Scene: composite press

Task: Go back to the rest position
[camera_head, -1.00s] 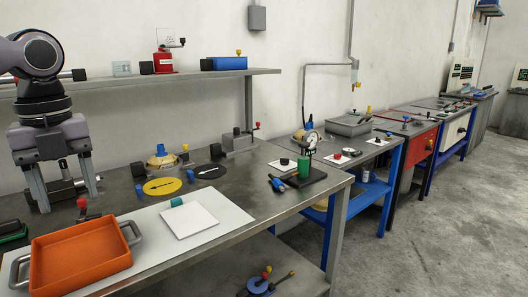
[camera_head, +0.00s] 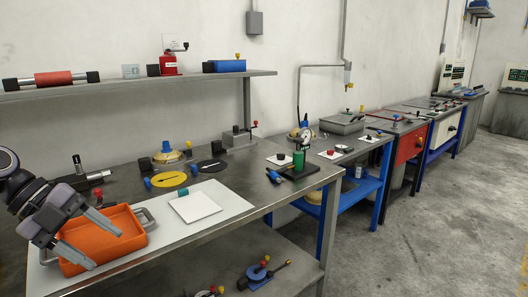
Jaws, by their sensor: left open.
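My left gripper (camera_head: 106,249) is at the lower left of the head view, above or in front of the orange tray (camera_head: 133,226). Its two fingers are spread apart with nothing between them, and they point down to the right. They hide part of the tray; I cannot tell if they touch it. My right gripper is not in view.
The tray and a white square plate (camera_head: 196,206) lie on a white sheet (camera_head: 236,205) on the workbench. A wall shelf (camera_head: 130,84) runs above. The floor (camera_head: 430,230) at right is clear.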

